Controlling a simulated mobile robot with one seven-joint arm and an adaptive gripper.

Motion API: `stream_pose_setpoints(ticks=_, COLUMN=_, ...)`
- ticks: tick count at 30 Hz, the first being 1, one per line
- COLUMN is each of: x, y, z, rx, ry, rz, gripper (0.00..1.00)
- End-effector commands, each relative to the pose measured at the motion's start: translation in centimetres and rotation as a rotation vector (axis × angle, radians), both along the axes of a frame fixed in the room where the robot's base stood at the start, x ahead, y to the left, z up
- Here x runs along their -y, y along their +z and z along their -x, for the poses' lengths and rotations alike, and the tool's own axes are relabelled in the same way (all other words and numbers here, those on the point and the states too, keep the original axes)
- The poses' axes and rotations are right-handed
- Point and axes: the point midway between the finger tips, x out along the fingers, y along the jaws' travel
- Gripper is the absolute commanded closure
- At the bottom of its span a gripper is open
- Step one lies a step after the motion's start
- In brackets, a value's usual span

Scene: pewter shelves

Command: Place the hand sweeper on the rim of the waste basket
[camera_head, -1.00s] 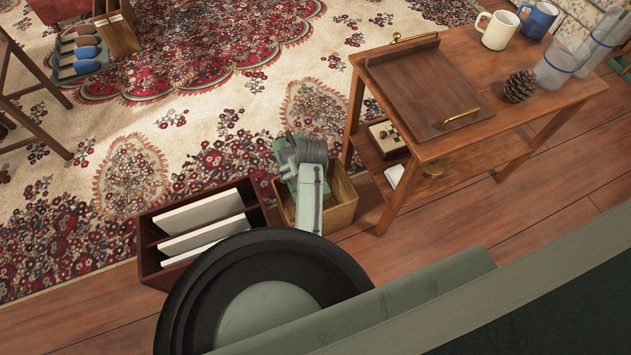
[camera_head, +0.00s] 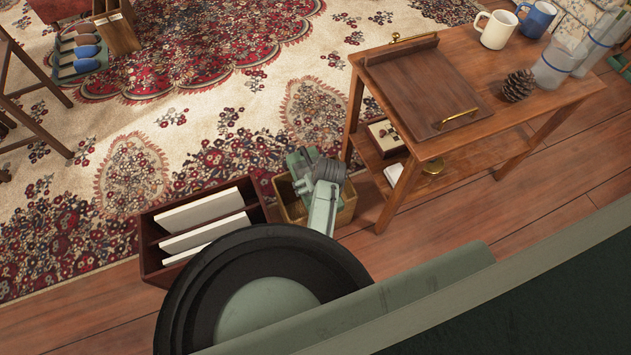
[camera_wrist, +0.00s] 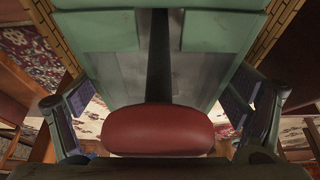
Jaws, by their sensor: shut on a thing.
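In the wrist view the hand sweeper seems to be the wide green and grey body (camera_wrist: 120,75) with a dark stem and a red rounded part (camera_wrist: 158,132). My gripper (camera_wrist: 158,104) has its two fingers spread wide, one on each side of this body, shut on it. Tan, brick-patterned strips of the waste basket's rim show beyond both sides. The sweeper is mostly hidden there; contact with the rim cannot be told.
A dark red rack with white panels (camera_head: 152,262) stands left of the basket. A wooden table (camera_head: 470,150) stands to the right, with a tray (camera_head: 420,85), mugs and a pinecone (camera_head: 518,86). A patterned rug (camera_head: 210,140) lies behind.

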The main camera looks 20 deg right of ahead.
Motion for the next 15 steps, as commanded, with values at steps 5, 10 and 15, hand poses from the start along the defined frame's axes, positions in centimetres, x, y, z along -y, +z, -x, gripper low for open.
stream_pose_setpoints(ticks=5, x=-0.03, y=-0.29, z=0.00, rx=-0.001, ry=0.000, rz=-0.001, gripper=0.04)
stream_pose_setpoints(ticks=10, x=-0.02, y=-0.30, z=0.01, rx=-0.001, ry=0.000, rz=0.000, gripper=0.00)
stream_pose_setpoints(ticks=15, x=-0.01, y=-0.30, z=0.02, rx=-0.001, ry=0.000, rz=0.000, gripper=0.00)
